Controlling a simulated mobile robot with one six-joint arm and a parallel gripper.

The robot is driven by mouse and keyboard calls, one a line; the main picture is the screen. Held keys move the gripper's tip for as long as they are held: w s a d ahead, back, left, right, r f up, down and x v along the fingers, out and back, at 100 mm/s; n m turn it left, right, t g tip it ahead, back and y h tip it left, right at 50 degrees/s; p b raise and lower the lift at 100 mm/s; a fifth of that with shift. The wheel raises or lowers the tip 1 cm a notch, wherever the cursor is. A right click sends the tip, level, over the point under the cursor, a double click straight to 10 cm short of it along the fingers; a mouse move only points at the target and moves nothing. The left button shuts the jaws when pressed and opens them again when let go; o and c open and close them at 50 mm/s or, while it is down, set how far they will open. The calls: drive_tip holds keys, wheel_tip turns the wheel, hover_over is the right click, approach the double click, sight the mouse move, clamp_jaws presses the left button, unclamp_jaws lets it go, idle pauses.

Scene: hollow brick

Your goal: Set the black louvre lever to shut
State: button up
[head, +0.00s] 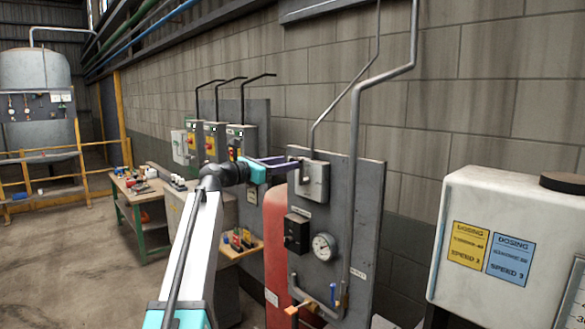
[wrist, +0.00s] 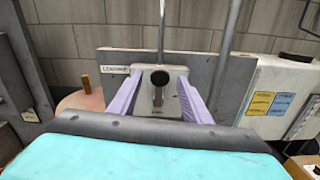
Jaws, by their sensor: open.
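The black louvre lever shows in the wrist view as a round black knob (wrist: 160,78), seen nearly end-on, with a darker strip or slot below it. It is on a grey box (head: 315,182) on the grey panel, beside a white label (wrist: 115,70) that seems to read LOUVRE. My gripper (head: 292,161) is at the front of this box, with its purple fingers pointing at it. In the wrist view the fingers (wrist: 159,72) are open, one on each side of the knob, with gaps showing. The head view does not show the knob clearly.
Below the box are a black switch box (head: 297,232), a round gauge (head: 323,247) and small valve handles (head: 333,294). A conduit (head: 355,150) runs up the panel's right. A white dosing unit (head: 500,235) stands at right. A red cylinder (head: 276,240) stands left of the panel.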

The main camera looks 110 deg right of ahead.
drive_tip(key=b+v, duration=0.3)
drive_tip(key=v, duration=0.6)
drive_tip(key=shift+s, duration=0.15)
